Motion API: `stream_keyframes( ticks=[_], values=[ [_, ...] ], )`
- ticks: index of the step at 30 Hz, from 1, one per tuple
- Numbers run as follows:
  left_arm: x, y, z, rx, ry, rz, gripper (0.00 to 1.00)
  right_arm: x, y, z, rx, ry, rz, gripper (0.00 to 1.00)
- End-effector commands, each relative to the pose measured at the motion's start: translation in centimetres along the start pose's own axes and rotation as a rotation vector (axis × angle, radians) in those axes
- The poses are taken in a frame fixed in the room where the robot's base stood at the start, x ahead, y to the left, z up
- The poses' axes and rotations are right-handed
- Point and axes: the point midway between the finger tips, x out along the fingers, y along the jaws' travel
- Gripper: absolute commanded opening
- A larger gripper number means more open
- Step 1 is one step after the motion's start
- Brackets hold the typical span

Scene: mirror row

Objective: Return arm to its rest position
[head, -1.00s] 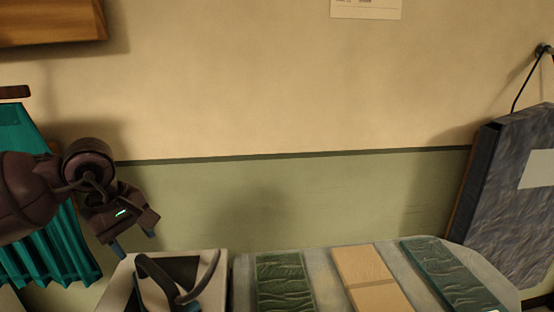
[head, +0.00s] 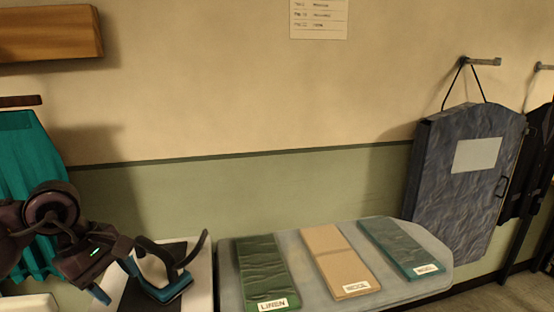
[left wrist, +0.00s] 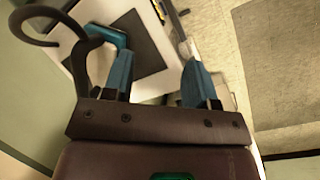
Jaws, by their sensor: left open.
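My left gripper (head: 115,280) is low at the left of the head view, over or beside the left edge of a white-topped stand. In the left wrist view its two blue fingers (left wrist: 157,76) are apart with nothing between them. A dark, curved, hook-like object with a teal base (head: 168,290) sits on a black pad on the stand, just right of the gripper. It also shows in the left wrist view (left wrist: 104,38), beyond the left finger. I cannot tell whether the finger touches it. My right gripper is not in view.
A grey bench (head: 229,292) holds green (head: 262,268), tan (head: 338,262) and teal (head: 397,245) panels with labels. A blue-grey bag (head: 463,190) hangs at the right. Teal cloth (head: 28,160) hangs behind my left arm. A wooden shelf (head: 50,32) juts out at upper left.

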Motion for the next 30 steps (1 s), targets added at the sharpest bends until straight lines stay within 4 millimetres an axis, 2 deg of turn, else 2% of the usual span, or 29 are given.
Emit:
stream_keyframes(
  ticks=[1, 3, 8, 12, 15, 17, 20, 25, 28, 29, 30],
  values=[
    [1.4, -0.1, 1.1, -0.040, -0.081, 0.010, 0.52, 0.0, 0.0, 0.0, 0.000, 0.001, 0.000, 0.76],
    [2.8, -0.2, 2.7, -0.107, -0.197, 0.026, 0.52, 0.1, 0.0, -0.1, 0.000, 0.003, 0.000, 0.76],
    [5.7, -0.3, 6.8, -0.324, -0.514, 0.057, 0.52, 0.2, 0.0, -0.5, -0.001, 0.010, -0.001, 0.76],
    [7.4, -0.1, 10.2, -0.632, -0.872, 0.065, 0.52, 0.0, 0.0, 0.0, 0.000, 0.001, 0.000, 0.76],
    [8.0, 0.2, 11.4, -0.896, -1.130, 0.056, 0.52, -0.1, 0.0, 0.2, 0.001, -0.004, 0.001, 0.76],
    [8.2, 0.4, 11.5, -1.065, -1.280, 0.044, 0.52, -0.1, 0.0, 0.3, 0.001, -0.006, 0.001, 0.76],
    [8.9, 0.5, 10.6, -1.363, -1.521, 0.016, 0.52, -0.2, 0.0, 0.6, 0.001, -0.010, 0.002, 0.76],
    [11.5, -1.1, 6.9, -1.903, -1.905, -0.058, 0.52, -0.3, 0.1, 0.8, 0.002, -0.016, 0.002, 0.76],
    [14.1, -3.3, 4.3, -2.237, -2.117, -0.115, 0.52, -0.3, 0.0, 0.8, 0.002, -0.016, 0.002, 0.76],
    [15.1, -4.2, 3.5, 2.254, 2.100, 0.128, 0.52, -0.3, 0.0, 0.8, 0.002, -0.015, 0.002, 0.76],
    [16.4, -5.6, 2.5, 2.160, 1.971, 0.140, 0.52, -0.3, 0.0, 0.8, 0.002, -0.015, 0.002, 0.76]
  ],
)
